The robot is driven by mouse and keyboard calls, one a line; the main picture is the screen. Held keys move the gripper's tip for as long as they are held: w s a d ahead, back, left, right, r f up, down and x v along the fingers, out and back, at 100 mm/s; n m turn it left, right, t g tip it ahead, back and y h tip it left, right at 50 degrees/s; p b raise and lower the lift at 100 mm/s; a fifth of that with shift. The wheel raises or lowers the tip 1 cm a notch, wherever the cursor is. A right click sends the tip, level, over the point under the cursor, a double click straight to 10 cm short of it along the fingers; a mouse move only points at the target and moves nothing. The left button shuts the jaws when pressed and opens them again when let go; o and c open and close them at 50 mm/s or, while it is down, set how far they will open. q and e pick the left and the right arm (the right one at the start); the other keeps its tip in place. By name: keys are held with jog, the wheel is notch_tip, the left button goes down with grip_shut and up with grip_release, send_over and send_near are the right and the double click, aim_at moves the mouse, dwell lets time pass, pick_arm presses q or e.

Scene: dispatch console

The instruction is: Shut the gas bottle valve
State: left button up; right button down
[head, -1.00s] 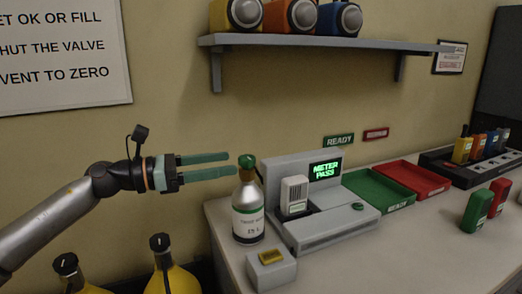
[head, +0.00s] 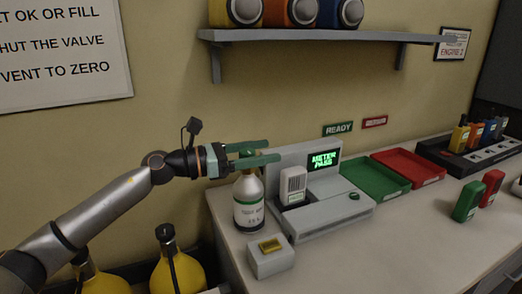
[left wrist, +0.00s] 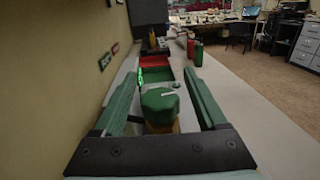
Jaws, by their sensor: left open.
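The gas bottle (head: 249,205) stands upright on the counter's left end, a silvery-white bottle with a green band on its label. Its green valve knob (left wrist: 160,104) shows in the left wrist view between the two fingers, with a pale line on its top. In the head view the fingers largely hide the knob. My left gripper (head: 270,152) is open, its green fingers on either side of the knob; a gap shows between knob and fingers. My right gripper is in neither view.
A grey meter station (head: 325,207) holding a light grey device (head: 293,184) stands just right of the bottle, its screen reading METER PASS. A small box (head: 271,260) with a yellow top stands in front. Green (head: 374,193) and red (head: 430,168) trays lie farther right. A shelf (head: 310,37) hangs above.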

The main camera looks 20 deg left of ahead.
pick_arm(q)
jog(key=c, duration=0.4)
grip_shut()
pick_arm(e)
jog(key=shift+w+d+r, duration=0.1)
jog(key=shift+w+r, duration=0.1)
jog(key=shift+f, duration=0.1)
pick_arm(q)
jog(key=shift+f+m+g+h+b, duration=0.2)
jog(key=shift+m+g+h+b, duration=0.25)
jog(key=shift+b, duration=0.4)
jog(key=shift+s+d+r+m+g+h+b, duration=0.1)
jog(key=shift+s+r+m+g+h+b, duration=0.05)
jog(key=shift+m+g+h+b, duration=0.3)
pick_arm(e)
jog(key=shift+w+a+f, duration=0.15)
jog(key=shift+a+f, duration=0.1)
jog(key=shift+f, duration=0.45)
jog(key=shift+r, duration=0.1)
pick_arm(q)
jog(key=shift+o, duration=2)
grip_release()
